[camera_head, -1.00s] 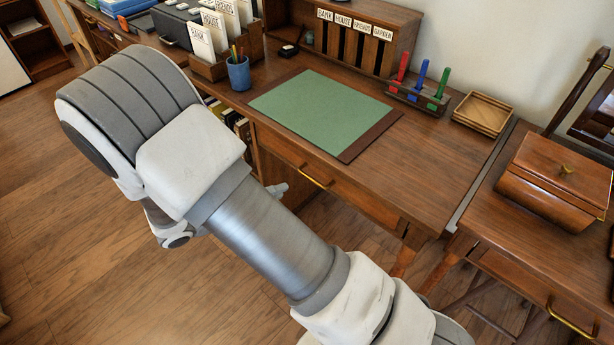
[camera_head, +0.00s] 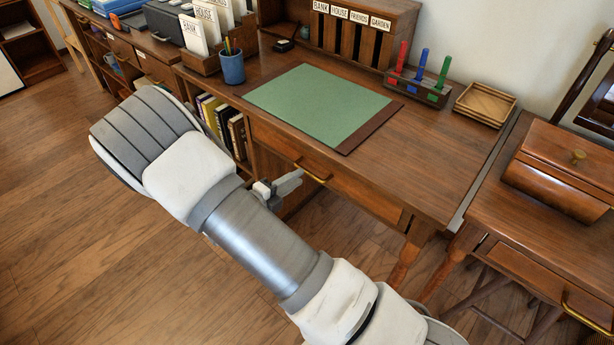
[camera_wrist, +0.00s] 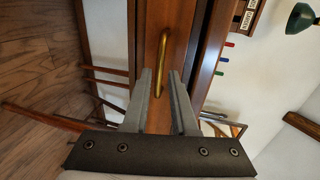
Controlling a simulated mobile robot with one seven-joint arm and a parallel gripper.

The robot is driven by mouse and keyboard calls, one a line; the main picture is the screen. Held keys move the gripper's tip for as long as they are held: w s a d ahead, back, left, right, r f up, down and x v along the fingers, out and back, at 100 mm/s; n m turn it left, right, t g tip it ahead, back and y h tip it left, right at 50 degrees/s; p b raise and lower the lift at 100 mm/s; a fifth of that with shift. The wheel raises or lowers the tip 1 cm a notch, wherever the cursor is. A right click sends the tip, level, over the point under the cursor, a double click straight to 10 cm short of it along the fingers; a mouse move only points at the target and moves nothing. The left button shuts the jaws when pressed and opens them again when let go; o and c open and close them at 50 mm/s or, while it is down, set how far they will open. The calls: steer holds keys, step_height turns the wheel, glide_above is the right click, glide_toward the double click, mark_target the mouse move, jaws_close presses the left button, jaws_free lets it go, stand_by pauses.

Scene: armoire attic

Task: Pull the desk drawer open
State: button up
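The desk drawer (camera_head: 345,185) is a wide wooden front under the desk top and looks shut. Its brass bar handle (camera_head: 313,171) sits at the middle of the front. My gripper (camera_head: 297,176) is just in front of the handle in the head view, partly hidden by my arm. In the wrist view, the handle (camera_wrist: 161,62) stands upright in the picture, beyond and between the two grey fingertips of my gripper (camera_wrist: 160,75).
A green desk mat (camera_head: 318,103), a blue pen cup (camera_head: 231,67) and a marker rack (camera_head: 418,88) stand on the desk. A bookshelf section (camera_head: 222,122) is left of the drawer. A side table with a wooden box (camera_head: 558,165) is at right. Floor in front is clear.

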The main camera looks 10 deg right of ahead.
mark_target(306, 173)
steer(key=b+x, duration=0.1)
steer(key=x, duration=0.4)
steer(key=shift+d, duration=0.1)
jaws_close()
stand_by(1.3)
